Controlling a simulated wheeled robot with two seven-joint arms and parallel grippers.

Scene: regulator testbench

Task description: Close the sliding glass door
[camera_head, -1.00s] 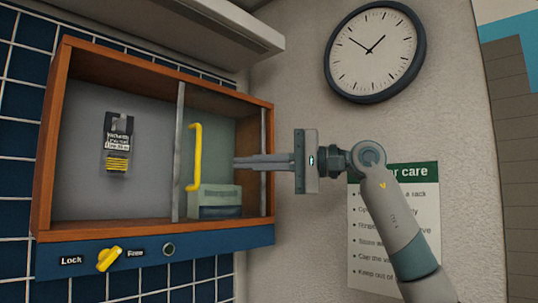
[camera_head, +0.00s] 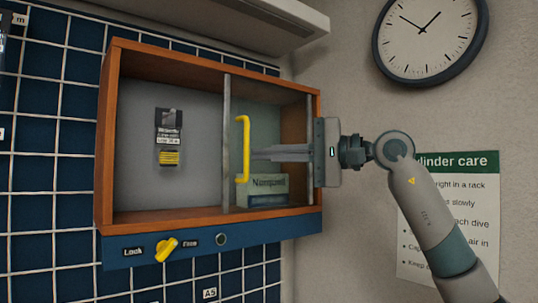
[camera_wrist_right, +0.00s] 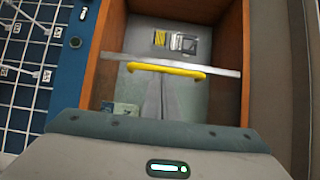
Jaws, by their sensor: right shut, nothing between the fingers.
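The wooden cabinet (camera_head: 160,222) hangs on the wall, its left part open. The sliding glass door (camera_head: 262,125) covers the right part, with a grey edge bar and a yellow handle (camera_head: 242,150). The handle also shows in the right wrist view (camera_wrist_right: 166,70), beyond the fingers. My right gripper (camera_head: 254,154) comes in from the right, shut and empty, its fingertips close to the handle's right side. In the right wrist view the fingertips (camera_wrist_right: 160,82) lie just under the handle; I cannot tell whether they touch it. My left gripper is not in view.
A packet with a black and yellow label (camera_head: 169,137) hangs in the open left part. A box (camera_head: 268,190) stands behind the door. A yellow knob (camera_head: 166,249) on the blue panel sits between "Lock" and "Free". A clock and poster (camera_head: 470,200) are at right.

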